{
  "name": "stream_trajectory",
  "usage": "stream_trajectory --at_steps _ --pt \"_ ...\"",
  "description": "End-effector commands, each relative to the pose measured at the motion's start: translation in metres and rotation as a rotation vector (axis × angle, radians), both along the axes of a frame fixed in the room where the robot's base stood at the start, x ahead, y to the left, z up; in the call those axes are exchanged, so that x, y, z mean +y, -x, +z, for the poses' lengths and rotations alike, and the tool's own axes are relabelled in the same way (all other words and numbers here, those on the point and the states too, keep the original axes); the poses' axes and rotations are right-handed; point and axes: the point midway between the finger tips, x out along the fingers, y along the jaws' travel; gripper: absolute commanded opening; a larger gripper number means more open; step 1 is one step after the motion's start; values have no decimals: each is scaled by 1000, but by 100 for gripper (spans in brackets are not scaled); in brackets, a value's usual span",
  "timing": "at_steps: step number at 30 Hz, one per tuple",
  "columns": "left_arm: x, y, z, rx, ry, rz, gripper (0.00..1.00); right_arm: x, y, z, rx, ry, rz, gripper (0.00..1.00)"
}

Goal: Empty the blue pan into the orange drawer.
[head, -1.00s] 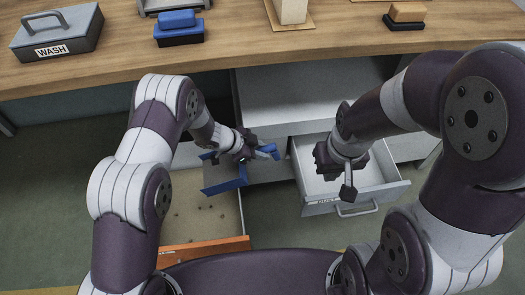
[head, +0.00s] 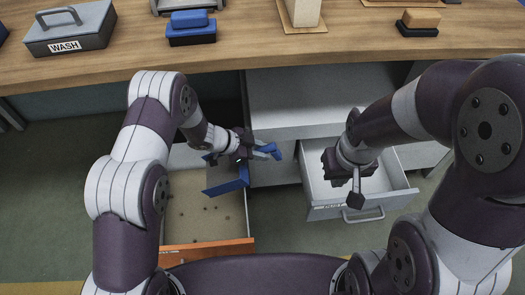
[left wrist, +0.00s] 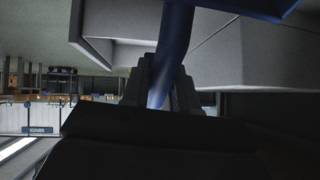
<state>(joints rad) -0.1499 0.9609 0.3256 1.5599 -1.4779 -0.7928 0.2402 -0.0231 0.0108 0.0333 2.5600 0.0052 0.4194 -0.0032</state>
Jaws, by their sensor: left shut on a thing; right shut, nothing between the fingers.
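The blue pan (head: 226,182) is in my left gripper (head: 246,150), which is shut on its handle above the orange drawer; the handle (left wrist: 174,50) also shows between the fingers in the left wrist view. The pan looks steeply tilted, and its inside is hidden. The orange drawer (head: 208,249) stands open, with several small dark bits on its pale floor near the pan. My right gripper (head: 355,190) is shut and empty above the open grey drawer.
The open grey drawer (head: 345,211) with a label stands to the right. On the wooden bench (head: 120,68) are a grey WASH box (head: 70,30), a blue block (head: 191,35) and a tan-topped block (head: 417,21).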

Motion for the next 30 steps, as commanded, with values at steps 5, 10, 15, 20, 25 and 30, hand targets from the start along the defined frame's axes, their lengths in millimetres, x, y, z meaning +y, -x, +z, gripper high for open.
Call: stream_trajectory --at_steps 5,10,15,20,25,30 --pt "4 0 3 -1 17 0 0 0 0 -1 0 0 0 0" --pt "9 0 6 -3 33 2 0 0 0 -2 0 0 0 0" --pt "13 1 9 -5 51 0 0 0 0 -2 0 0 0 0" --pt "17 1 11 -6 65 0 0 0 0 -3 0 0 0 0" --pt "21 2 13 -7 81 0 0 0 0 -4 0 0 0 0" --pt "26 2 16 -9 99 1 0 0 0 -5 0 0 0 0"
